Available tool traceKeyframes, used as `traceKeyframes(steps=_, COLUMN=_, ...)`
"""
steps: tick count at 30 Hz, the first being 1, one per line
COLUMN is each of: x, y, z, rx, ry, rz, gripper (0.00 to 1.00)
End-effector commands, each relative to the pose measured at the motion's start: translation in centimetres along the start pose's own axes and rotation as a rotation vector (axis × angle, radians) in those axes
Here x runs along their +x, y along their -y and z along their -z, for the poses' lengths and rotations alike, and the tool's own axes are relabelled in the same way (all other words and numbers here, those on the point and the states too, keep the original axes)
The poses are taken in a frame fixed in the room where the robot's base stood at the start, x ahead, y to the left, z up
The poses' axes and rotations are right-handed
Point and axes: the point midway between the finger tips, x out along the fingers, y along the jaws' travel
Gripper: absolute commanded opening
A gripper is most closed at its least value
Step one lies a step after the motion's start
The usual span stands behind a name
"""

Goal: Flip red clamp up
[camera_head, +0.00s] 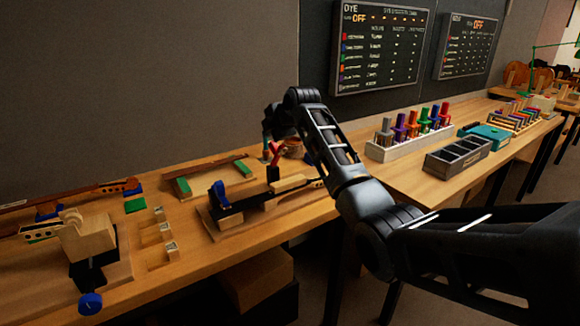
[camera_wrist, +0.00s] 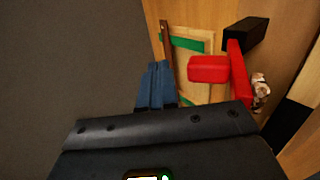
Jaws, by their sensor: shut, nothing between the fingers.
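The red clamp (camera_head: 275,154) is mounted at the back of the wooden fixture in the head view. Its red part stands above a black base (camera_head: 272,174). In the wrist view the red clamp (camera_wrist: 209,69) shows as a thick red block joined to a long red bar (camera_wrist: 239,75), next to a black block. My gripper (camera_head: 266,152) is just left of the red clamp in the head view. Its blue fingers (camera_wrist: 157,86) are together and empty in the wrist view, left of the red block with a visible gap.
A violin-neck-like wooden piece (camera_head: 290,183) lies on the fixture. A board with green pads (camera_head: 212,176) lies behind it. A wooden block stand with a blue knob (camera_head: 90,303) is at front left. The grey wall is close behind.

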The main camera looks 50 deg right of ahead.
Motion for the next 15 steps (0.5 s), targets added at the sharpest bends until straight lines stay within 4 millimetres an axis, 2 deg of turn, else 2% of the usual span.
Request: traceKeyframes(steps=15, x=-0.66, y=-0.88, z=-0.01, rx=0.0, ry=0.0, rz=-0.001, gripper=0.0)
